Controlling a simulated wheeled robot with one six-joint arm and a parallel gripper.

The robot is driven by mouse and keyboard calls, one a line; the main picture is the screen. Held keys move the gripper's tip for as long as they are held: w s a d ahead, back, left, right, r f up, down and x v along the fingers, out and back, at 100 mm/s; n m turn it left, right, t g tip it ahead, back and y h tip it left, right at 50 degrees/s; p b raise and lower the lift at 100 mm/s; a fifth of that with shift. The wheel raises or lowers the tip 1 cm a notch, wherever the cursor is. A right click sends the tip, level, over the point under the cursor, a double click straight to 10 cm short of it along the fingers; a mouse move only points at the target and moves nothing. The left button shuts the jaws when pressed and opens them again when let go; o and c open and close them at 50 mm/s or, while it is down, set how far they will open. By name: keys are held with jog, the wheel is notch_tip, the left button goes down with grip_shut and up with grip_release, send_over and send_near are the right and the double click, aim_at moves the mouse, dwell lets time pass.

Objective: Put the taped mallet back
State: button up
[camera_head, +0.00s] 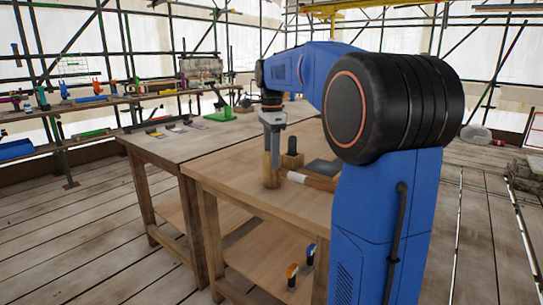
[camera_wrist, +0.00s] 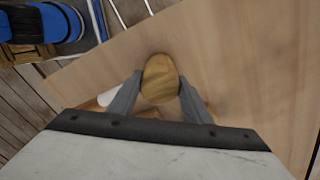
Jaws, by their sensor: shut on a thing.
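My gripper (camera_head: 272,118) points straight down over the near wooden bench and is shut on the upright wooden piece (camera_head: 271,168), which I take to be the mallet. In the wrist view its rounded, oval end (camera_wrist: 160,78) sits between the two grey fingers (camera_wrist: 160,95). In the head view its lower end is at the bench top; I cannot tell if it touches. A reddish-brown handle-like piece with a pale band (camera_head: 312,180) lies just to its right. I cannot tell whether the two are joined. My gripper hides part of this in the wrist view.
A dark upright block (camera_head: 292,158) and a dark flat thing (camera_head: 325,168) are close by on the near bench (camera_head: 235,178). A green stand (camera_head: 220,114) is on the farther bench. Two colourful-handled tools (camera_head: 292,275) are on the lower shelf. The bench's front left is clear.

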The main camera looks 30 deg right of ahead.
jog(key=o, duration=1.4)
jog(key=shift+f, duration=0.1)
notch_tip(320, 180, up, 12)
jog(key=shift+r, duration=0.15)
